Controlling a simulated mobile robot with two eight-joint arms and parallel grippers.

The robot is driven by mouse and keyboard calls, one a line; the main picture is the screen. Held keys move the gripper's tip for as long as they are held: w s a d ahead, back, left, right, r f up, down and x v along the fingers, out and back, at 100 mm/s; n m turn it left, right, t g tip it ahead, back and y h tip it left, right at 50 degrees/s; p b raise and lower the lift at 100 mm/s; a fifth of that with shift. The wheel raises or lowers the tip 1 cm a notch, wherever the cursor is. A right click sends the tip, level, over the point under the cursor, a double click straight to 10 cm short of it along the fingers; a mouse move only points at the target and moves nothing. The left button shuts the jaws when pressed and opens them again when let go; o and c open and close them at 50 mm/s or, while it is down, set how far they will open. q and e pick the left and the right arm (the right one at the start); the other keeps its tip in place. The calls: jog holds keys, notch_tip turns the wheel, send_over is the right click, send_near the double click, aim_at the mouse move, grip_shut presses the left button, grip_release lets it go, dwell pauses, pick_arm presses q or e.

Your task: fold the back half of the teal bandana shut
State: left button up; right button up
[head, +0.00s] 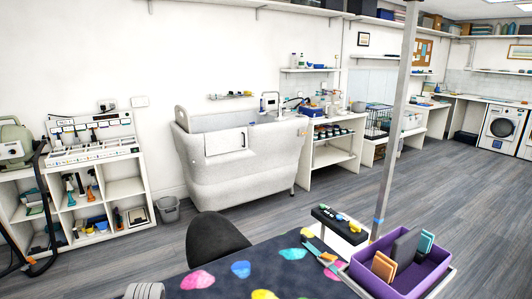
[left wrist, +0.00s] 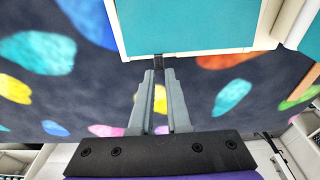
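The teal bandana (left wrist: 185,25), flat with a pale border, shows at the top of the left wrist view. Only its near part is in frame; the rest is cut off. It lies on a dark mat (left wrist: 85,85) with coloured spots. My left gripper (left wrist: 160,76) has its fingers slightly apart, with mat visible between them. The fingertips are close to the bandana's near edge; I cannot tell whether they touch it. No cloth shows between the fingers. The bandana is not visible in the head view. My right gripper is in neither view.
A dark chair (head: 214,240) stands behind the spotted mat (head: 215,281). The left wrist view's right edge shows a pale object (left wrist: 270,20).

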pick_arm(q)
jog(key=shift+s+d+r+t+y+p, duration=0.15)
jog(key=shift+s+r+t+y+p, duration=0.1)
jog(key=shift+r+t, duration=0.15)
jog(key=shift+s+d+r+t+y+p, duration=0.1)
jog(key=shift+s+r+t+y+p, duration=0.15)
jog(key=shift+r, duration=0.25)
jog(key=shift+s+d+r+t+y+p, duration=0.3)
jog(key=shift+s+d+r+t+p, duration=0.1)
jog(key=shift+r+t, duration=0.25)
jog(key=shift+s+r+t, duration=0.25)
jog(key=shift+r+t, duration=0.05)
jog(key=shift+t, duration=0.1)
jog(key=shift+s+d+r+t+y+p, duration=0.55)
jog(key=shift+s+r+t+y, duration=0.25)
jog(key=shift+t, duration=0.1)
